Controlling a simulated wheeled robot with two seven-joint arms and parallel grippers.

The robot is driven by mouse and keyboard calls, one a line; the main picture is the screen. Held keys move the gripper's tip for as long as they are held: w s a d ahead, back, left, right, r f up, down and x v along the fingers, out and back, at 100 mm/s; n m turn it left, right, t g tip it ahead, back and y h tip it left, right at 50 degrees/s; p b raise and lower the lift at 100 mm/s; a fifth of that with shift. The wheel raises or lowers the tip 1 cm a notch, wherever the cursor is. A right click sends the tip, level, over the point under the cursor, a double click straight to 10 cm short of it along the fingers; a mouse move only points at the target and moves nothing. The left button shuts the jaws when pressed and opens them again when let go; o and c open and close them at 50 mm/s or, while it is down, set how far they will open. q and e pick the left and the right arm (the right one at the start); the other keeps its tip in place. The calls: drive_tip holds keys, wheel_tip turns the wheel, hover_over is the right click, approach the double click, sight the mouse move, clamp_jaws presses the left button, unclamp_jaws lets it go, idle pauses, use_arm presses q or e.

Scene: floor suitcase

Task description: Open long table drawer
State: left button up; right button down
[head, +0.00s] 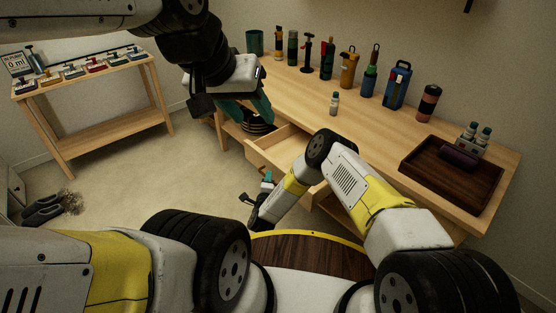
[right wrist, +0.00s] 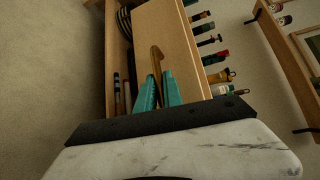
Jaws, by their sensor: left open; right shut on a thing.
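The long wooden table (head: 400,130) runs along the right wall. Its drawer (head: 262,158) sticks out from the front edge, and part of its pale inside shows. In the right wrist view the drawer front (right wrist: 180,40) carries a brass handle (right wrist: 157,62). My right gripper (right wrist: 158,92) is shut on this handle, its teal fingers on either side of it. In the head view my right gripper (head: 268,178) is small and partly hidden by its own wrist. My left gripper (head: 252,108) is open and empty, above the table's left end.
Several bottles and tools stand along the table's back, with a small bottle (head: 334,103) nearer the front. A dark tray (head: 450,175) sits at the right end. Black round items (head: 258,124) lie below the left end. A side table (head: 105,125) stands left; the floor between is clear.

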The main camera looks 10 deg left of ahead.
drive_tip(key=shift+s+f, duration=0.1)
drive_tip(key=c, duration=1.8)
unclamp_jaws()
drive_tip(key=shift+o, duration=0.2)
drive_tip(key=s+d+r, duration=0.1)
drive_tip(key=s, duration=0.6)
drive_tip(key=shift+s, duration=0.3)
drive_tip(key=shift+r, duration=0.1)
